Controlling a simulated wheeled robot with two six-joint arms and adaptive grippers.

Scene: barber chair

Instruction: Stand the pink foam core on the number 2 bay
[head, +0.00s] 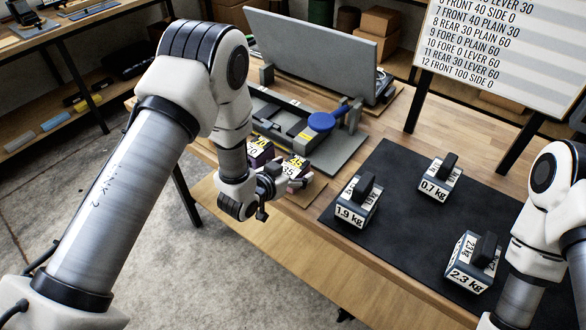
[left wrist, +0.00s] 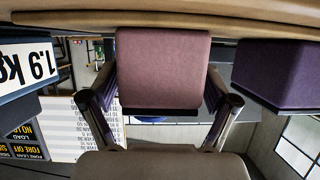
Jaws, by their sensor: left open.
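The pink foam core (left wrist: 163,65) is a block in the middle of the left wrist view, between the two open fingers of my left gripper (left wrist: 160,104); I see no clear contact. In the head view the pink core (head: 299,183) is partly hidden beside my left gripper (head: 273,187), with a yellow and white label on top. A purple block (left wrist: 280,72) stands beside it, also seen in the head view as a dark block (head: 259,153). No bay marked 2 can be made out. My right arm shows at the lower right; its gripper is out of view.
Weights marked 1.9 kg (head: 349,214), 0.7 kg (head: 433,188) and 2.3 kg (head: 466,277) sit on a black mat (head: 400,230). A lettered board (head: 500,50) stands at the back right.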

